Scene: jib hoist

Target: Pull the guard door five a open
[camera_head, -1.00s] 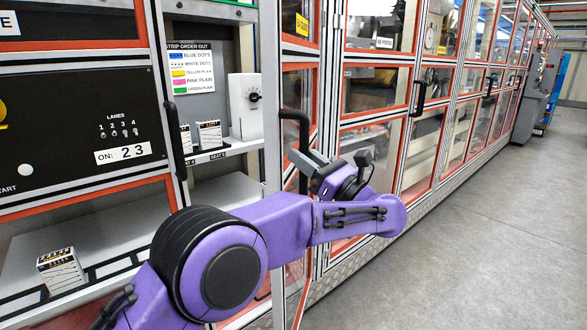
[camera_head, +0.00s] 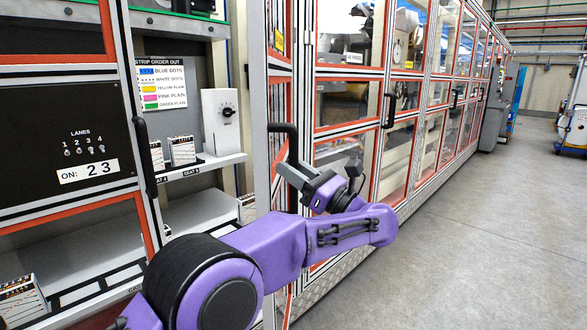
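A framed guard door with red and black edging stands close to edge-on at the centre. Its black bar handle (camera_head: 290,142) sticks out near the top of my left gripper. My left gripper (camera_head: 296,177) is at the handle's lower end, its grey fingers overlapping it in the picture. I cannot tell whether they touch or enclose it, or how wide the fingers are apart. No "five a" label is readable. My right gripper is out of view.
An uncovered bay with shelves and a strip order sign (camera_head: 162,87) is on the left. A black switch panel (camera_head: 70,130) stands beside it. More guarded cabinets run back on the right. The grey floor (camera_head: 480,240) is clear; a cart (camera_head: 575,120) stands far right.

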